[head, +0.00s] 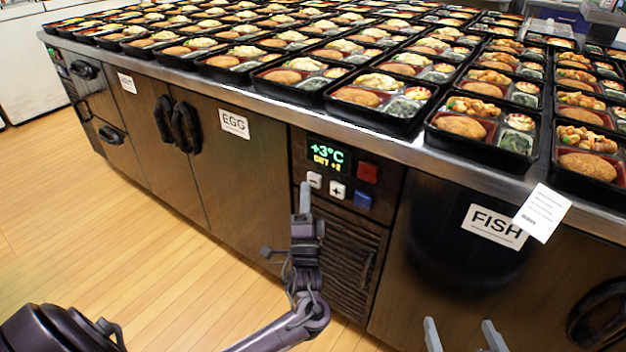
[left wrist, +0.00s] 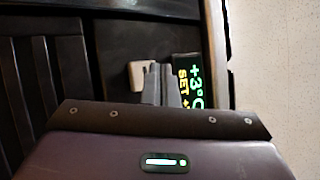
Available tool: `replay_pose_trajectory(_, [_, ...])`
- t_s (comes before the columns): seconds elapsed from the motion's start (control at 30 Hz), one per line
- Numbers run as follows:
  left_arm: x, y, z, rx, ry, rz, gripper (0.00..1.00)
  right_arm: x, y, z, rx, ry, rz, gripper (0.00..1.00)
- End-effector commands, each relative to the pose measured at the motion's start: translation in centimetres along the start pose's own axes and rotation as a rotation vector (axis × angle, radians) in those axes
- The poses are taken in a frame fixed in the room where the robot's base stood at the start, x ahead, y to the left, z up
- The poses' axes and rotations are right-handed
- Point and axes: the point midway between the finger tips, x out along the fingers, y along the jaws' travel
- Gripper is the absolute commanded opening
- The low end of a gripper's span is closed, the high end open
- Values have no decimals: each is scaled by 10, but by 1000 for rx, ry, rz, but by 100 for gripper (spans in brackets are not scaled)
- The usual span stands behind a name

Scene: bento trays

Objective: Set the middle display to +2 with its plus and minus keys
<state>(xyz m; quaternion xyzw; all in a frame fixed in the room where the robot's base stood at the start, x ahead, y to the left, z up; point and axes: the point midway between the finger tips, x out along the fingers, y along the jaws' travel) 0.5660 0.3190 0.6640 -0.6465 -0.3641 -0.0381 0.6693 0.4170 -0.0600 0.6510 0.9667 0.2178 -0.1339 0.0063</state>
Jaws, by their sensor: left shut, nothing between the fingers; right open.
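The display (head: 328,154) on the front of the counter lights up green "+3°C" with a yellow line below that appears to read "SET +2". It also shows turned on its side in the left wrist view (left wrist: 187,82). Below it are the white minus key (head: 314,179) and the white plus key (head: 337,189). My left gripper (head: 305,188) is shut and empty, its tips just left of and below the minus key; contact cannot be told. A white key (left wrist: 137,76) shows beside the fingers (left wrist: 162,70) in the left wrist view. My right gripper (head: 463,335) is open and empty.
A red key (head: 367,172) and a blue key (head: 363,200) sit right of the white keys. A vent grille (head: 345,245) lies below. Many bento trays fill the counter. Doors carry EGG (head: 234,124) and FISH (head: 492,226) labels; a paper tag (head: 542,212) overlaps the latter.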

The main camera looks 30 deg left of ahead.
Motion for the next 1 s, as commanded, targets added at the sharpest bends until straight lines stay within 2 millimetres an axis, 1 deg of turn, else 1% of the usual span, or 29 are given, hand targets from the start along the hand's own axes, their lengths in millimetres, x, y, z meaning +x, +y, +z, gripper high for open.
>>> replay_pose_trajectory(0.17, [-3, -3, 2, 1, 0, 2, 0, -1, 0, -5, 0, 0, 0, 81])
replay_pose_trajectory(0.4, [-18, -16, 14, 3, 0, 3, 0, -6, -1, -21, 0, 0, 0, 81])
replay_pose_trajectory(0.6, [-31, -25, 23, 1, -1, 1, 0, -8, -1, -30, 0, 0, 0, 81])
replay_pose_trajectory(0.73, [-35, -26, 26, 1, -1, 1, 0, -8, -2, -31, 0, 0, 0, 81])
replay_pose_trajectory(1.0, [-35, -25, 26, 1, -1, 0, 0, -8, -1, -30, 0, 0, 0, 81])
